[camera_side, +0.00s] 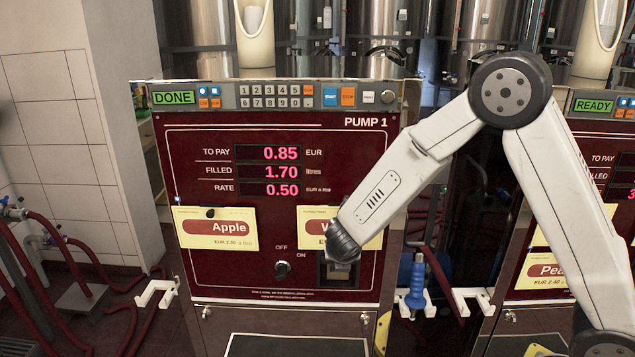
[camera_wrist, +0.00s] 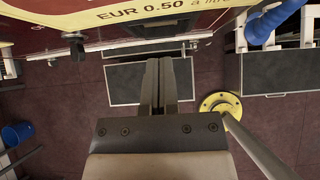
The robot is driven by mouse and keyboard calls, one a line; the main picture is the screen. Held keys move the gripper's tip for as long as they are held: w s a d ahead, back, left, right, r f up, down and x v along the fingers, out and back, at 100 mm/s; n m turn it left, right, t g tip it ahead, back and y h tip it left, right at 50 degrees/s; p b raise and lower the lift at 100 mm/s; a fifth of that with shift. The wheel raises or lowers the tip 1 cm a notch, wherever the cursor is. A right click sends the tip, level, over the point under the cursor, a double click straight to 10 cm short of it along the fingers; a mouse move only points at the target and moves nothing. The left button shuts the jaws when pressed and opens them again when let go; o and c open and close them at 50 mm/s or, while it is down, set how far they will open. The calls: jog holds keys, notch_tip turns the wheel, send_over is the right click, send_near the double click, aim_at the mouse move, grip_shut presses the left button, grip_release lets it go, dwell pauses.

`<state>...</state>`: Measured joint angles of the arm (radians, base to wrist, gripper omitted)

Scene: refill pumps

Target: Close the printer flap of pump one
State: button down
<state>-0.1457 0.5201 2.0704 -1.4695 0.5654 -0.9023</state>
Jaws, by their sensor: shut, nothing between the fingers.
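Pump one (camera_side: 225,135) stands in the middle of the side view, a dark red panel marked PUMP 1 with DONE on its small green screen.
A blue nozzle (camera_side: 416,285) hangs to the right, beside white brackets (camera_side: 473,300). Pump two (camera_side: 610,140), reading READY, is at far right. Red hoses (camera_side: 45,290) lie at left. A yellow round base (camera_wrist: 222,104) stands on the floor.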

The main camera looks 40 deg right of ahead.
jog(key=shift+w+d+r, duration=0.15)
jog(key=shift+r, duration=0.45)
jog(key=shift+w+d+r, duration=0.15)
jog(key=shift+r, duration=0.45)
jog(key=shift+w+d+r, duration=0.15)
jog(key=shift+r, duration=0.45)
jog(key=s+a+m+g+y, duration=0.1)
jog(key=s+m+y, duration=0.2)
jog(key=s+m, duration=0.6)
jog(key=s+a+f+m+g+y, duration=0.1)
jog(key=s+a+m+g+y, duration=0.1)
jog(key=s+m, duration=0.8)
jog(key=m+y, duration=0.1)
jog(key=m, duration=0.7)
jog(key=shift+s+a+f, duration=0.15)
jog(key=shift+a+f, duration=0.05)
jog(key=shift+a, duration=0.1)
